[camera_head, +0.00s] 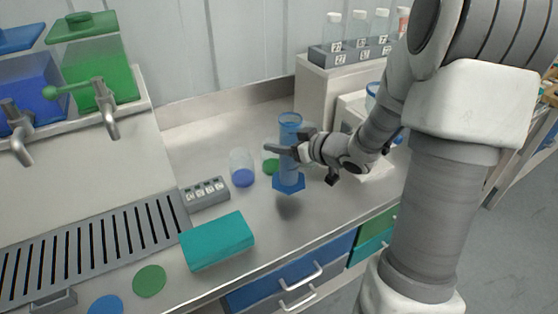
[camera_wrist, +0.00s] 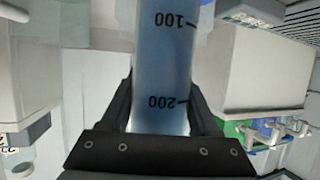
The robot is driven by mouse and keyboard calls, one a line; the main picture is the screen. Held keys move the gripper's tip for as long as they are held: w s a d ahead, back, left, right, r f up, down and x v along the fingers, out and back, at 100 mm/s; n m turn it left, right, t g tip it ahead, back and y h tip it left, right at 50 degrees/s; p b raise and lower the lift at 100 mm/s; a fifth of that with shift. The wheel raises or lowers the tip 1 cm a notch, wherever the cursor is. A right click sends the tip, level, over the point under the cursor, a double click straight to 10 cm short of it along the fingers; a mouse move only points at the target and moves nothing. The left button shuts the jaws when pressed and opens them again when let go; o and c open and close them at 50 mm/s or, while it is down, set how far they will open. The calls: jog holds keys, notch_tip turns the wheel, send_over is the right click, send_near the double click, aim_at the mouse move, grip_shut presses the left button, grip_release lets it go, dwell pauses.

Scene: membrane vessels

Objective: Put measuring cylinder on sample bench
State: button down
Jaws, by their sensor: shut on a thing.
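The measuring cylinder (camera_head: 290,170) is a tall, clear blue tube with a hexagonal blue foot, held upright in the head view. My gripper (camera_head: 291,151) is shut on its middle. A dark shadow below the foot suggests it hangs a little above the steel bench (camera_head: 325,214). In the wrist view the cylinder (camera_wrist: 165,60) runs between the two dark fingers of my gripper (camera_wrist: 164,110), with the marks 100 and 200 showing. I cannot tell whether this steel bench is the sample bench.
A clear beaker with blue contents (camera_head: 242,170) and a green-bottomed vessel (camera_head: 271,163) stand left of the cylinder. A teal box (camera_head: 217,241), a grey block (camera_head: 206,193) and a drain grate (camera_head: 95,250) lie further left. Labelled bottles (camera_head: 356,28) stand behind.

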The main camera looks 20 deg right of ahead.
jog(key=shift+w+a+f+b, duration=0.1)
jog(key=shift+w+f+b, duration=0.15)
jog(key=shift+f, duration=0.5)
jog(key=shift+w+a+f+b, duration=0.15)
jog(key=shift+f+b, duration=0.1)
jog(key=shift+f, duration=0.55)
jog(key=shift+w+f+b, duration=0.2)
jog(key=shift+f+b, duration=0.05)
jog(key=shift+f, duration=0.65)
jog(key=shift+c, duration=0.6)
grip_release()
jog(key=p+v, duration=0.2)
jog(key=v, duration=1)
